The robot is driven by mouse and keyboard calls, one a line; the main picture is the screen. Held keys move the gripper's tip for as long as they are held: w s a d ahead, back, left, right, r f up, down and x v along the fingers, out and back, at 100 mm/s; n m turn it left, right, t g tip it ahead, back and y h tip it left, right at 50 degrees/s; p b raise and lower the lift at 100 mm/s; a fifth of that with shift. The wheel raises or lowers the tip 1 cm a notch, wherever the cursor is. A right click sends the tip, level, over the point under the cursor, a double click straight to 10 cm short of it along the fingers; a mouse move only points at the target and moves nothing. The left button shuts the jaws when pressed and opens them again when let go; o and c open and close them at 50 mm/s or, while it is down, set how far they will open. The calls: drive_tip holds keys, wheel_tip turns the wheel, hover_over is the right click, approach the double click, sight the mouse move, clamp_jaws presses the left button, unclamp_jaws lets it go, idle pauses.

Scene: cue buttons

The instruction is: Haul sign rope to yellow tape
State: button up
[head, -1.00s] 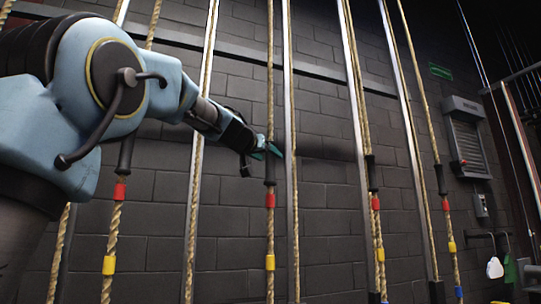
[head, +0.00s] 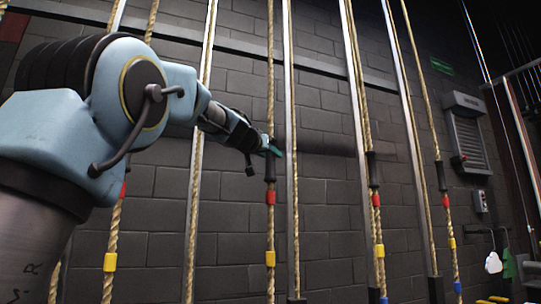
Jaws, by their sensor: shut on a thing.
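Several tan ropes hang along a dark block wall; I see no label that tells which is the sign rope. My gripper (head: 273,149), with teal fingertips, is shut on the central rope (head: 270,90), just above its black sleeve (head: 270,168). Below the sleeve this rope has a red tape (head: 270,197) and, lower, a yellow tape (head: 270,258). Both tapes are well below my gripper. The rope hangs straight. The exact contact of the fingers is too small to see clearly.
A second rope with a sleeve and tapes (head: 376,200) hangs to the right, another (head: 446,205) farther right. A taped rope (head: 113,235) at left is partly behind my arm. Upright metal rails (head: 289,120) stand between ropes. A grey wall box (head: 469,135) is at far right.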

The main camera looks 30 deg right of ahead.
clamp_jaws()
idle(0.8)
